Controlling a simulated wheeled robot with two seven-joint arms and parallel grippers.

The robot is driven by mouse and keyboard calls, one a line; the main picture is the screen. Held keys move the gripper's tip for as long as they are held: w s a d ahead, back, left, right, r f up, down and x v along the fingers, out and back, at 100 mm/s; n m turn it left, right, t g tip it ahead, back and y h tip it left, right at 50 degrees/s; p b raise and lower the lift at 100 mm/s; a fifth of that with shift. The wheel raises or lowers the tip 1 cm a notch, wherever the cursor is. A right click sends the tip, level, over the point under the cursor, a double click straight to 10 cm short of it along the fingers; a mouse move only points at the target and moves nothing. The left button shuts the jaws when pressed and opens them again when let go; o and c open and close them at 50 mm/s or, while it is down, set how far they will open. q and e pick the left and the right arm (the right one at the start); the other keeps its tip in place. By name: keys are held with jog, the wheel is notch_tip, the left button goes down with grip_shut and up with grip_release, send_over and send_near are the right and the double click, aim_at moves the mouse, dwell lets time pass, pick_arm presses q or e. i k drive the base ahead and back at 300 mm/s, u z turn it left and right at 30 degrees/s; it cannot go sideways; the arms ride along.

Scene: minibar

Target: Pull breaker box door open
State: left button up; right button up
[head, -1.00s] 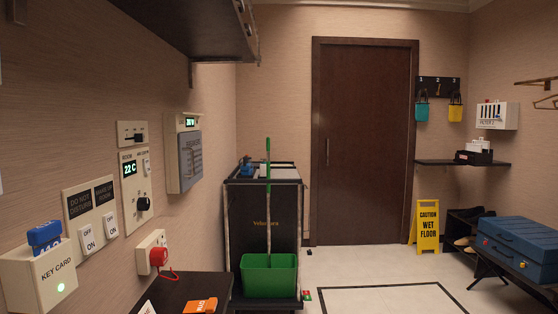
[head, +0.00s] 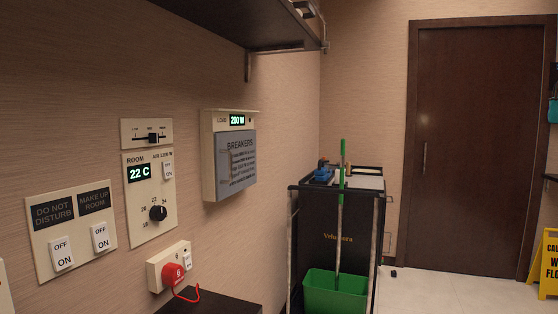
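The breaker box (head: 208,150) is a cream box on the left wall, with a small lit display reading about 200 W at its top. Its grey door (head: 236,163), labelled BREAKERS, appears shut over the front. A darker vertical strip, perhaps a handle, shows near the door's left side. Neither of my grippers is in the head view.
A dark shelf (head: 245,28) juts from the wall above the box. A red plug (head: 173,274) with a cord sits in a socket below, above a dark ledge (head: 215,302). A cleaning cart (head: 337,235) with a green bucket (head: 335,293) stands to the right.

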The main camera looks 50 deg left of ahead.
aim_at(235, 152)
jog(key=i, duration=2)
jog(key=u, duration=2.45)
